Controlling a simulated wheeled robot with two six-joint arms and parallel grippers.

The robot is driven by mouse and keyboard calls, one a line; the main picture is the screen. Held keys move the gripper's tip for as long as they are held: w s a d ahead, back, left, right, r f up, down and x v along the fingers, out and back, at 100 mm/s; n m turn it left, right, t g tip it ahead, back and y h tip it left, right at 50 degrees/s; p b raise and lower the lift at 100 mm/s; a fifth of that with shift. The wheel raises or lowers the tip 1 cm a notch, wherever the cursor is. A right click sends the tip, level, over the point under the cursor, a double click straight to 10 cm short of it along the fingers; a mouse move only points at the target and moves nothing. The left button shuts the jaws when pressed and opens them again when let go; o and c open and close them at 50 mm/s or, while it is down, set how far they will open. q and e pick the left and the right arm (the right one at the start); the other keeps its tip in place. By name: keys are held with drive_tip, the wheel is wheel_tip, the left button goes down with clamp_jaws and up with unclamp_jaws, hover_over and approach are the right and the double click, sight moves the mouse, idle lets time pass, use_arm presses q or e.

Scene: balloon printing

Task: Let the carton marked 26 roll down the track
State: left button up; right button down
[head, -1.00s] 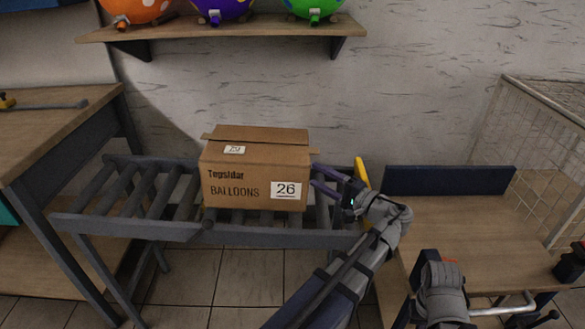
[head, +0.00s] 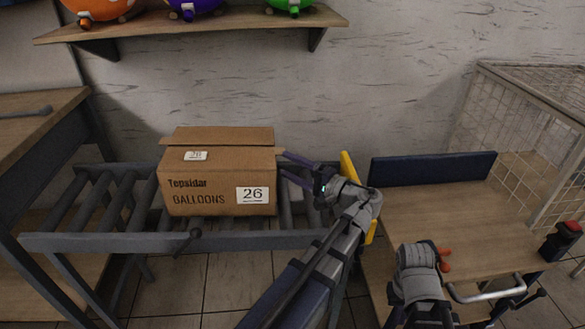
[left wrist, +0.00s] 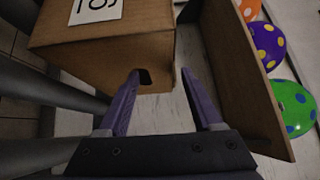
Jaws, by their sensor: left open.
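The brown carton marked 26 (head: 215,195) sits upright on the grey roller track (head: 110,240), near the yellow plate (head: 348,172) at the track's right end. My left gripper (head: 281,167) is open, with its fingers pointing left at the carton's right side. In the left wrist view, the carton (left wrist: 100,45) shows a dark slot in its side. One fingertip of the left gripper (left wrist: 161,74) is at or beside that slot; I cannot tell whether it touches. My right gripper (head: 418,262) is over the wooden bench; its fingers are not clear.
The rollers left of the carton are clear. A dark knob (head: 193,234) sticks out at the track's front rail. A wall shelf (head: 200,28) holds balloons above. A bench (head: 460,225) with a blue back panel and a wire cage (head: 540,110) stand at right.

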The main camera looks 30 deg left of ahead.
sight(271, 157)
use_arm(q)
drive_tip(key=shift+w+a+r, duration=0.1)
drive_tip(key=shift+w+a, duration=0.05)
drive_tip(key=shift+a, duration=1)
drive_tip(key=shift+w+a+r, duration=0.1)
drive_tip(key=shift+w+a, duration=0.1)
drive_tip(key=shift+a, duration=0.95)
drive_tip(key=shift+w+a+r, duration=0.1)
drive_tip(key=shift+w+a, duration=0.05)
drive_tip(key=shift+a, duration=1)
clamp_jaws()
